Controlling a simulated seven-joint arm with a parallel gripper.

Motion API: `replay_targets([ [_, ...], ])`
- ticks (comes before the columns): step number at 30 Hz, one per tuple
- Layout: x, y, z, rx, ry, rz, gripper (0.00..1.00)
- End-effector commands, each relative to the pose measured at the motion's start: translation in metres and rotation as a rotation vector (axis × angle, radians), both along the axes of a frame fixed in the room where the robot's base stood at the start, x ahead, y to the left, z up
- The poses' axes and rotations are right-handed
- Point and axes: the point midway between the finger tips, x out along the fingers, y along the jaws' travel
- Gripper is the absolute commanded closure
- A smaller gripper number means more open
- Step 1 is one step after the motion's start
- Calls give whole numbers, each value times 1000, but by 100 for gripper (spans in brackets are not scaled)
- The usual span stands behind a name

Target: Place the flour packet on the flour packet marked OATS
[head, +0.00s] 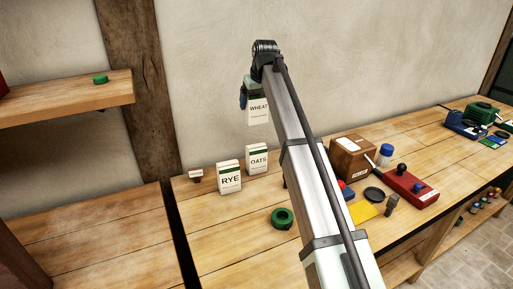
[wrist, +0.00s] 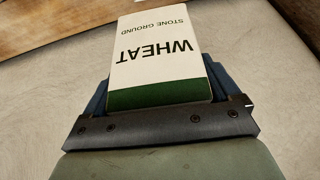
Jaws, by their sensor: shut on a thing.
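The flour packet marked WHEAT (head: 258,111) is white with a green band and hangs in the air, held by my gripper (head: 245,93). In the wrist view the WHEAT packet (wrist: 158,50) sits between the blue fingers of my gripper (wrist: 165,92), which is shut on it. The flour packet marked OATS (head: 257,160) stands upright on the bench, below the WHEAT packet and well apart from it. My arm hides part of the bench to the right of OATS.
A packet marked RYE (head: 229,178) stands close to the left of OATS. A green tape roll (head: 283,218) lies in front. A wooden box (head: 352,158), a red device (head: 408,188) and a yellow sheet (head: 363,211) are to the right. A shelf (head: 65,98) juts out at left.

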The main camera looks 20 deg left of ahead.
Motion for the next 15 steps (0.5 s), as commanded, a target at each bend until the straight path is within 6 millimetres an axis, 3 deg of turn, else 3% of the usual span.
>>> replay_targets([
  [8,-4,-2,-12,-1,-1,65,58],
  [15,-4,-2,-48,0,0,64,58],
])
